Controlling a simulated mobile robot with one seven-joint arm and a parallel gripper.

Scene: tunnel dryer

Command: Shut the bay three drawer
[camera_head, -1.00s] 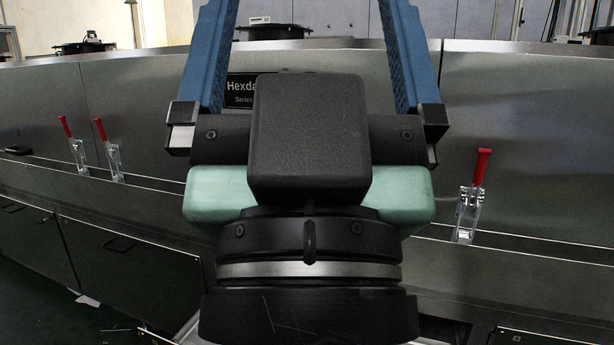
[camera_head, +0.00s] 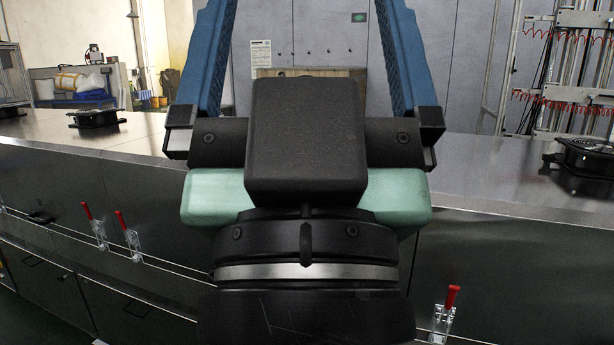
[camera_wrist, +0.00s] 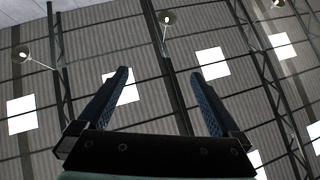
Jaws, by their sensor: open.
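My gripper (camera_head: 304,8) is open and empty in the head view, its two blue fingers pointing up in front of the steel dryer. It also shows open in the wrist view (camera_wrist: 160,75), with only the ceiling beyond it. The dryer's long steel front (camera_head: 480,255) runs across the head view. Low panels with dark handles (camera_head: 138,308) show at the lower left. I cannot tell which of them, if any, is the bay three drawer. My arm hides the middle of the front, and the frame cuts off its lower part.
Red-handled clamps stand on the dryer front at left (camera_head: 95,226) and right (camera_head: 444,315). Black fans sit on the dryer top at left (camera_head: 96,117) and right (camera_head: 588,157). A metal frame with red coiled hoses (camera_head: 570,70) stands behind at right.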

